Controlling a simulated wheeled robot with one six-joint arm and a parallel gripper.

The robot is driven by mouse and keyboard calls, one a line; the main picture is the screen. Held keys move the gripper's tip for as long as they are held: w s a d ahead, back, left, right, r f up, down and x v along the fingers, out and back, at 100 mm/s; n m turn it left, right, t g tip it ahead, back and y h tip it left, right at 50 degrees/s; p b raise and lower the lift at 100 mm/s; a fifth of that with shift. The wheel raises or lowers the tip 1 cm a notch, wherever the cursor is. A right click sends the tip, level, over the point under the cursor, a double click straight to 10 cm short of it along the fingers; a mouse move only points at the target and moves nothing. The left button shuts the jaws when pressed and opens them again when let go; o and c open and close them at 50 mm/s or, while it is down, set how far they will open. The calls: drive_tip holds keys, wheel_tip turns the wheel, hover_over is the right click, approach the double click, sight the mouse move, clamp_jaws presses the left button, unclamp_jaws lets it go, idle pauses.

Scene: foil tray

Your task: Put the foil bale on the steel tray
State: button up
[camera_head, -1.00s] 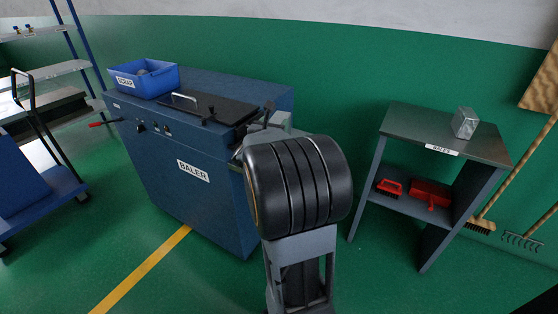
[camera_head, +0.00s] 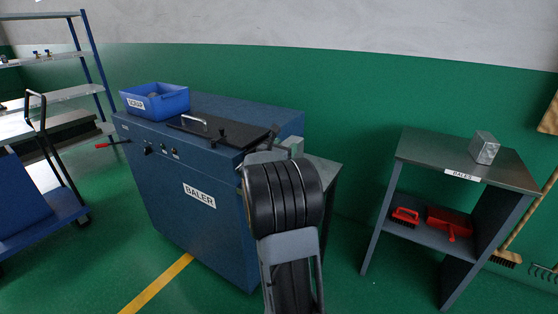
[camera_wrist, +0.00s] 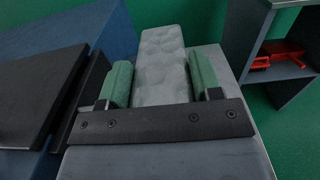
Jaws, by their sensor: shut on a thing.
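My gripper (camera_wrist: 160,78) has its two green-padded fingers shut on a foil bale (camera_wrist: 163,48), a grey, crinkled block, in the wrist view. In the head view my arm hides most of the gripper and the bale at the baler's right end. A flat grey metal ledge (camera_head: 324,172), which may be the steel tray, shows there; a grey flat surface (camera_wrist: 214,58) lies below the bale in the wrist view. I cannot tell whether the bale touches it. Another silvery bale (camera_head: 484,148) stands on the bench labelled BALES (camera_head: 421,150).
The blue baler (camera_head: 170,190) has a dark lid (camera_head: 228,130) and a blue scrap bin (camera_head: 156,101) on top. Green floor is clear between baler and bench.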

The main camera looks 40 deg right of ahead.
drive_tip(key=shift+w+a+f, duration=0.15)
drive_tip(key=shift+w+f, duration=0.3)
drive_tip(key=shift+f, duration=0.1)
drive_tip(key=shift+w+a+f, duration=0.15)
drive_tip(key=shift+w+f, duration=0.3)
drive_tip(key=shift+f, duration=1.65)
drive_tip(key=shift+f+b, duration=0.15)
drive_tip(key=shift+b, duration=0.35)
drive_tip(key=o, duration=0.8)
